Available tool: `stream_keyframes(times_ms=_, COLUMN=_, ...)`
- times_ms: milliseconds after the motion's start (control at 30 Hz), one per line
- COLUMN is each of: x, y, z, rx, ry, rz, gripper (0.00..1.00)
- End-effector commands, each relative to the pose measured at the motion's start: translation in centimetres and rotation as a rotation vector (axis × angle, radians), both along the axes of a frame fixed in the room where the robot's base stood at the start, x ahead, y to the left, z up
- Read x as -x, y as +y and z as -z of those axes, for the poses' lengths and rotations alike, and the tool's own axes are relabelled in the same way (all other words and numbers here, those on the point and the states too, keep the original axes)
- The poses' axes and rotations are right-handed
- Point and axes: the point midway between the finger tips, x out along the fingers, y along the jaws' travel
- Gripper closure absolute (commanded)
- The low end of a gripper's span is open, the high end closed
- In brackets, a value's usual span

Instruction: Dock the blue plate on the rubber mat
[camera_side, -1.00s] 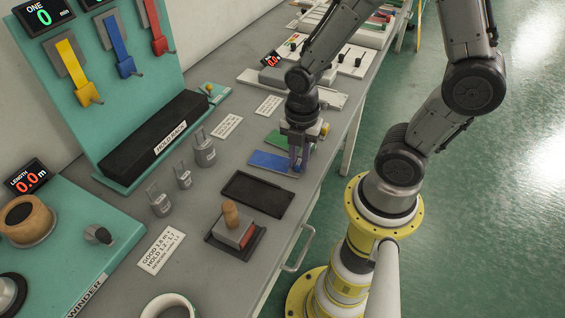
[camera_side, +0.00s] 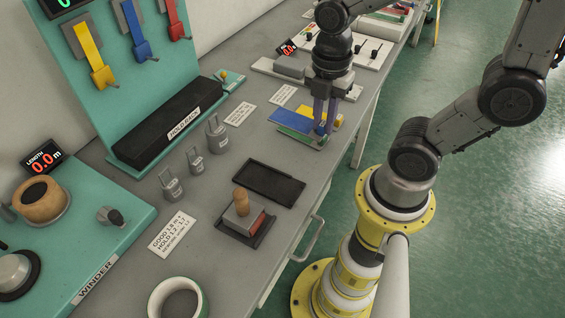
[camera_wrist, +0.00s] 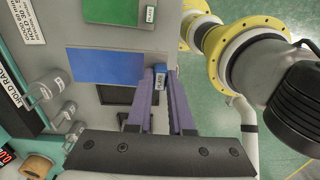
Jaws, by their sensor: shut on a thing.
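The blue plate (camera_side: 288,117) is held at its right end by my gripper (camera_side: 322,128) and appears raised above the bench. In the wrist view, the blue plate (camera_wrist: 105,66) extends left from my fingertips (camera_wrist: 160,74), which are shut on its small labelled blue tab. The black rubber mat (camera_side: 268,182) lies flat and empty, nearer the side camera than the plate. In the wrist view, part of the mat (camera_wrist: 114,95) shows just below the plate; the rest is hidden.
A green plate (camera_side: 298,134) lies below the blue one, and something yellow (camera_side: 336,121) is behind my fingers. A wooden-handled block (camera_side: 242,214) sits on a dark tray beside the mat. Several grey weights (camera_side: 195,161) stand to the left.

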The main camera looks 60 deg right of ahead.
Motion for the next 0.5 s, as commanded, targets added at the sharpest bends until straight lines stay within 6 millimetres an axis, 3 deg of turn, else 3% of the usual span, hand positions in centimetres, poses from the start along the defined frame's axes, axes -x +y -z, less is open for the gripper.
stream_keyframes(times_ms=300, x=8.1, y=3.2, z=-2.8, rx=-0.002, ry=-0.013, rz=0.119, gripper=1.00)
stream_keyframes(times_ms=500, x=10.8, y=4.0, z=-3.6, rx=-0.002, ry=-0.007, rz=0.024, gripper=1.00)
